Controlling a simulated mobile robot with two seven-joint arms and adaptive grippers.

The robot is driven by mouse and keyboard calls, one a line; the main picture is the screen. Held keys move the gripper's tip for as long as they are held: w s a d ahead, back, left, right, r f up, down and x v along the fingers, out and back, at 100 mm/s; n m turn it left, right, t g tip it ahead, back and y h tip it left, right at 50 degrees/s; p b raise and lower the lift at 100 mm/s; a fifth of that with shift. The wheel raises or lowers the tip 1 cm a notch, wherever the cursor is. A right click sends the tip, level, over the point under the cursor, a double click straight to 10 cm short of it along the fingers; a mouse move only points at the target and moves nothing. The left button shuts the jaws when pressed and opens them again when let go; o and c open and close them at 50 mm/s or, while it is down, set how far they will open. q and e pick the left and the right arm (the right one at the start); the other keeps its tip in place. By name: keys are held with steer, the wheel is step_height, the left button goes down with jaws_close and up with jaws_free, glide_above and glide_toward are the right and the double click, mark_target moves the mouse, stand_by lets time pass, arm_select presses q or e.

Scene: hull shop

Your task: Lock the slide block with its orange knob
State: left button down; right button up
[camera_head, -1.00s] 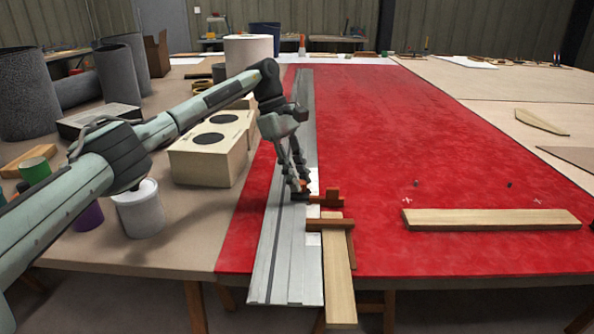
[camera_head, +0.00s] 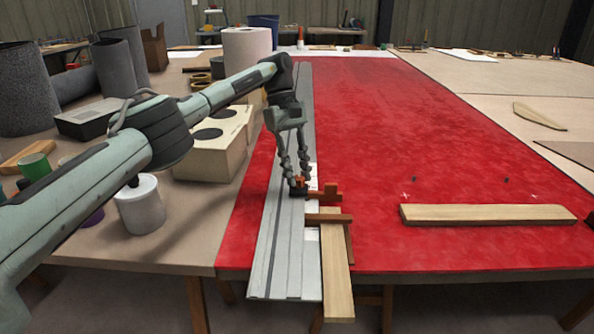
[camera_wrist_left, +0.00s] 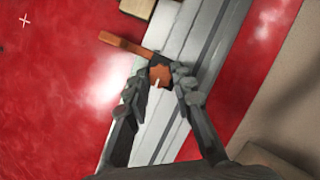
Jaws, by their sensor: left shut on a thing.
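The orange knob (camera_wrist_left: 160,72) sits between the fingertips of my left gripper (camera_wrist_left: 158,86) in the left wrist view. In the head view only a little of the knob (camera_head: 299,181) shows at the fingertips. My left gripper (camera_head: 297,182) points down from above and is shut on the knob. The slide block (camera_head: 298,191) is a small dark piece on the grey metal rail (camera_head: 285,245), mostly hidden by the fingers. An orange-brown arm (camera_head: 327,194) reaches from it to the right; it also shows in the wrist view (camera_wrist_left: 122,42). My right gripper is out of view.
A pale plank (camera_head: 488,215) lies to the right on the red top (camera_head: 430,130). A speaker-like box (camera_head: 205,155) and white can (camera_head: 140,208) stand left.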

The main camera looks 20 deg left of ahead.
mark_target(297, 176)
arm_select(q)
steer(key=c, duration=1.3)
jaws_free()
step_height(297, 176, up, 10)
